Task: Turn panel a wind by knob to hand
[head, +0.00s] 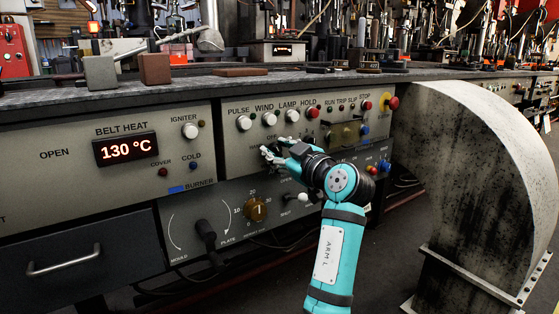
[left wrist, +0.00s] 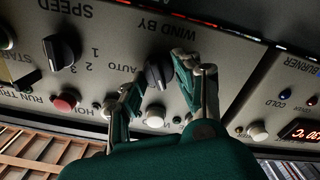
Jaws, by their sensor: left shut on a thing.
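The black wind by knob (left wrist: 157,73) is on the grey panel in the left wrist view, under the upside-down label WIND BY. The word AUTO is printed to its left; the lettering on its other side is hidden behind a finger. My left gripper (left wrist: 161,80) has its fingers on both sides of the knob and is shut on it. Which mark the knob points to I cannot tell. In the head view my left gripper (head: 274,152) is at the panel (head: 228,160) below the wind switch, and its fingers mostly cover the knob. My right gripper is not in view.
A black speed knob (left wrist: 62,50) sits beside the wind by knob. White knobs (left wrist: 155,116) and a red button (left wrist: 65,102) are close to the fingers. A red emergency stop (head: 393,103) and a large curved grey duct (head: 490,160) stand to the right.

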